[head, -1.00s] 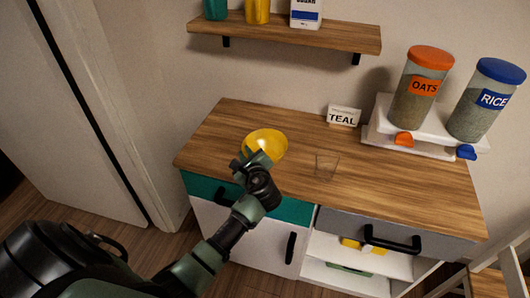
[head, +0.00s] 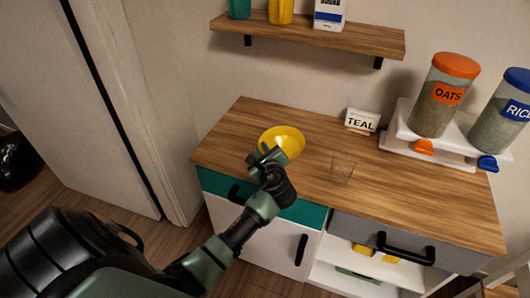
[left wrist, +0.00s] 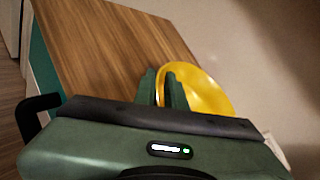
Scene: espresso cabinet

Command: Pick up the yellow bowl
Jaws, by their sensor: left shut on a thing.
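The yellow bowl (head: 285,138) is at the left part of the wooden cabinet top in the head view. My left gripper (head: 265,156) is at the bowl's near rim, shut on it. In the left wrist view the two green fingers (left wrist: 164,88) straddle the rim of the bowl (left wrist: 205,92), with one finger in front of its inside. Whether the bowl's base touches the cabinet top cannot be told. My right gripper is not in view.
A clear glass (head: 342,168) stands right of the bowl on the cabinet top (head: 400,195). A wooden shelf (head: 310,36) hangs above.

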